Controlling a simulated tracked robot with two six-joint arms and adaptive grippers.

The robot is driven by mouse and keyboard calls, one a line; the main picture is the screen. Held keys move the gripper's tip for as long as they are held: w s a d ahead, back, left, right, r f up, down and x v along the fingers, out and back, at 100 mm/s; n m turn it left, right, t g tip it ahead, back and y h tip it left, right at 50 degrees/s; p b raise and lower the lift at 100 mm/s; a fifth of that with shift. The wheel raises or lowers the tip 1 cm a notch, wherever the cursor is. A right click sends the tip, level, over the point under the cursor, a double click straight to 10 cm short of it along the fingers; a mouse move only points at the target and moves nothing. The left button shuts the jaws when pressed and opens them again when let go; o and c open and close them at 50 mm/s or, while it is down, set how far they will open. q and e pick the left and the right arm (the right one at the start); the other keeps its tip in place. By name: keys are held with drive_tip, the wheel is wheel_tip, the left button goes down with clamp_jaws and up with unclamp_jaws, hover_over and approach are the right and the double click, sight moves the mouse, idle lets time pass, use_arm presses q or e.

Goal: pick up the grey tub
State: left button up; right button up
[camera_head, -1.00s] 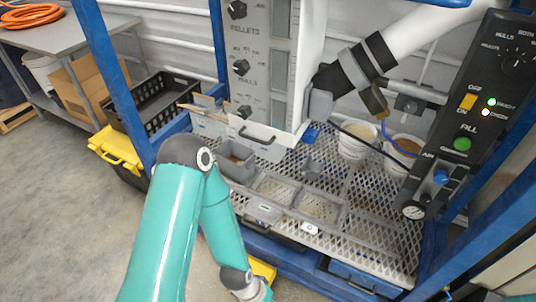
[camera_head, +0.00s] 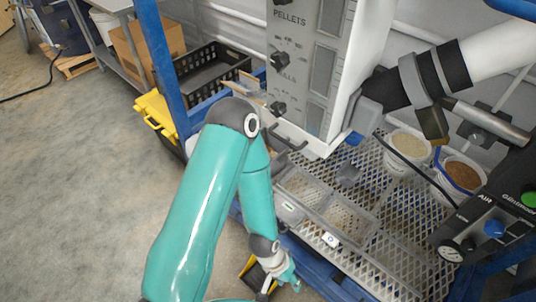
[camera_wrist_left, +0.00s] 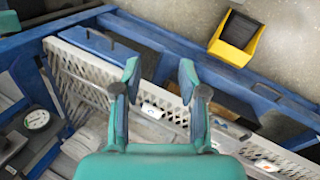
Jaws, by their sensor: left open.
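No grey tub shows clearly now. The open grey box that stood at the left end of the mesh deck a second ago is now largely or wholly behind my left arm in the head view. My left gripper (camera_head: 286,274) is low in front of the deck's front edge, well away from that spot. In the left wrist view its two teal fingers (camera_wrist_left: 159,82) are spread apart with nothing between them, above the deck edge. My right gripper is not in view.
The mesh deck (camera_head: 385,262) carries clear trays (camera_head: 345,217), a small grey piece (camera_head: 347,175) and two filled buckets (camera_head: 408,150) (camera_head: 460,176). The white hopper panel (camera_head: 312,65) and blue post (camera_head: 160,70) stand close. A yellow bin (camera_wrist_left: 236,38) is on the floor.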

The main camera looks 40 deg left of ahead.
use_arm(q)
drive_tip(key=shift+o, duration=1.3)
drive_tip(key=shift+w+f, duration=0.1)
drive_tip(key=shift+w, duration=0.1)
drive_tip(key=shift+o, duration=0.4)
drive_tip(key=w+a+f+t+b, duration=0.1)
drive_tip(key=w+a+b, duration=0.3)
drive_tip(key=w, duration=0.4)
drive_tip(key=shift+w+f+m, duration=0.3)
drive_tip(key=shift+f, duration=0.5)
drive_tip(key=m+t+y+b, duration=0.2)
drive_tip(key=m+t+b, duration=0.2)
drive_tip(key=b, duration=0.7)
approach(279, 159)
drive_tip(key=shift+m, duration=0.3)
drive_tip(key=x, duration=0.6)
drive_tip(key=shift+w+d+f, duration=0.1)
drive_tip(key=shift+w, duration=0.15)
drive_tip(key=shift+x, duration=2.5)
